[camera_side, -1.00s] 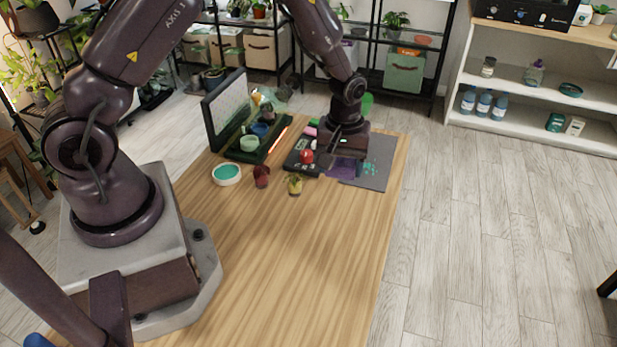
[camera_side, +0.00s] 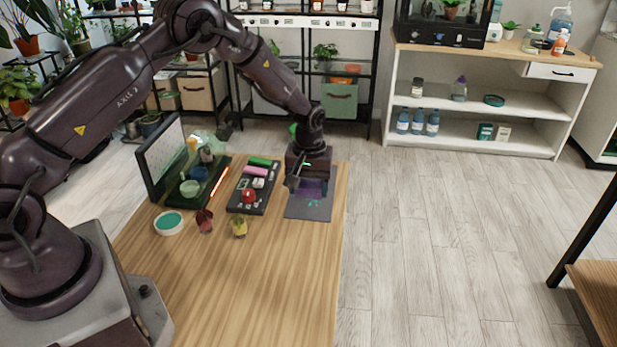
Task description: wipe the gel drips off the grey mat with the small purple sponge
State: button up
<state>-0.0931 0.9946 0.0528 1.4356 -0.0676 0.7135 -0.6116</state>
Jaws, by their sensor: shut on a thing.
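The grey mat (camera_side: 308,212) lies flat at the right edge of the wooden table. Teal gel drips (camera_side: 313,203) show on its middle, in front of the sponge. My gripper (camera_side: 309,179) is over the far part of the mat, pointing down. It is shut on the purple sponge (camera_side: 312,187), which is at or just above the mat; I cannot tell whether it touches. The arm and gripper body hide the mat's far part and any drips there.
Left of the mat is a black tray (camera_side: 241,207) with a red knob-like item (camera_side: 249,196) and pink and green rolls. The table's front (camera_side: 240,290) is clear.

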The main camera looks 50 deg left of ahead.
aim_at(309, 210)
notch_tip(309, 210, down, 3)
jog(key=shift+f, duration=0.15)
jog(key=shift+w+a+f, duration=0.3)
jog(key=shift+f, duration=0.25)
jog(key=shift+c, duration=0.2)
jog(key=shift+w+a+f, duration=0.2)
jog(key=shift+w, duration=0.05)
jog(key=shift+w+a, duration=2.15)
jog(key=shift+a, duration=0.05)
jog(key=shift+s+d, duration=2.75)
jog(key=shift+r, duration=4.1)
jog(key=shift+f, duration=0.2)
